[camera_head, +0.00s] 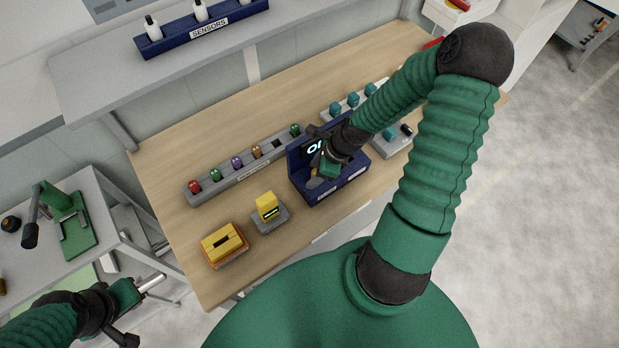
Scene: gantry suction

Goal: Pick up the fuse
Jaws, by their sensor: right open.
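Small coloured pieces that may be fuses stand in a grey rack (240,178) on the wooden table: red (194,187), green (216,175), purple (236,162), orange (257,152) and another green (295,131). One slot between the orange and right green pieces looks dark and empty. My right gripper (322,172) is open, low in front of the lit display of a dark blue box (325,194). The gripper hides part of the box's inside, so I cannot tell whether a fuse is there. My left gripper (150,284) is away from the table, at lower left; its jaws are unclear.
A yellow block on a grey base (268,207) and a yellow-orange box (224,243) stand left of the blue box. Teal pieces (353,99) stand in a holder behind my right arm. A blue sensors rack (205,29) is on the back shelf.

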